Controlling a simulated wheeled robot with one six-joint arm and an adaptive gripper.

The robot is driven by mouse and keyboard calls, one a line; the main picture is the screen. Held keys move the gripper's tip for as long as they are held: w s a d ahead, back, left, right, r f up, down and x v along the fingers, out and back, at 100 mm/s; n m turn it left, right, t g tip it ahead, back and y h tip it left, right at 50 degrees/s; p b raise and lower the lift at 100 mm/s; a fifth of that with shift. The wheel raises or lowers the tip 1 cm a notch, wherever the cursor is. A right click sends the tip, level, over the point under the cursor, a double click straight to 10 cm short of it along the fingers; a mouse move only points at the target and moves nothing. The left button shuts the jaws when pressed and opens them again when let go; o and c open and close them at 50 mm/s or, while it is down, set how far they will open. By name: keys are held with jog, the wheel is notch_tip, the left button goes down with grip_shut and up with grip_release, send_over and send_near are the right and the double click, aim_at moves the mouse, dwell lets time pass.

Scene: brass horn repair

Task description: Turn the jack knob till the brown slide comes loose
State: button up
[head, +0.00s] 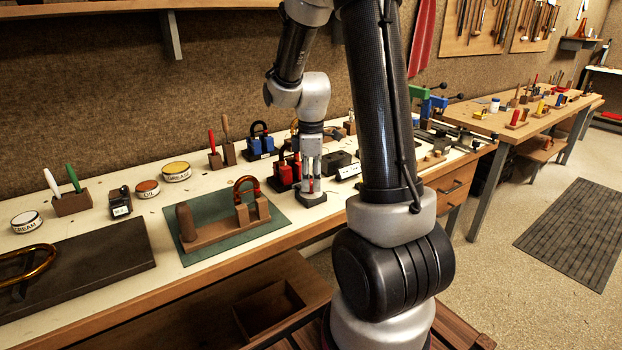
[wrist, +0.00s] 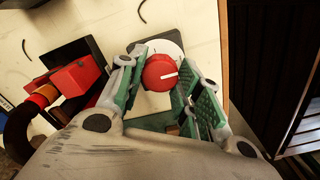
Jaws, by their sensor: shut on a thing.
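A red round jack knob (wrist: 162,72) with a white pointer line sits over a pale dial disc (wrist: 170,47). My gripper (wrist: 160,80) is shut on the knob, one green-padded finger on each side. In the head view my gripper (head: 311,188) points down at the bench front, just right of the green mat. Whether the slide is loose cannot be told.
Left of my gripper, a green mat (head: 215,240) bears a wooden stand with a curved tube. Red blocks (head: 284,172) and blue blocks (head: 260,145) stand close behind. A small white label (head: 348,171) is on the right. The bench front edge is close.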

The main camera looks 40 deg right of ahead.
jog(key=m, duration=1)
jog(key=shift+m, duration=0.4)
jog(key=m, duration=0.5)
jog(key=shift+m, duration=0.3)
jog(key=m, duration=0.5)
jog(key=shift+m, duration=0.3)
jog(key=o, duration=1)
jog(key=shift+o, duration=0.2)
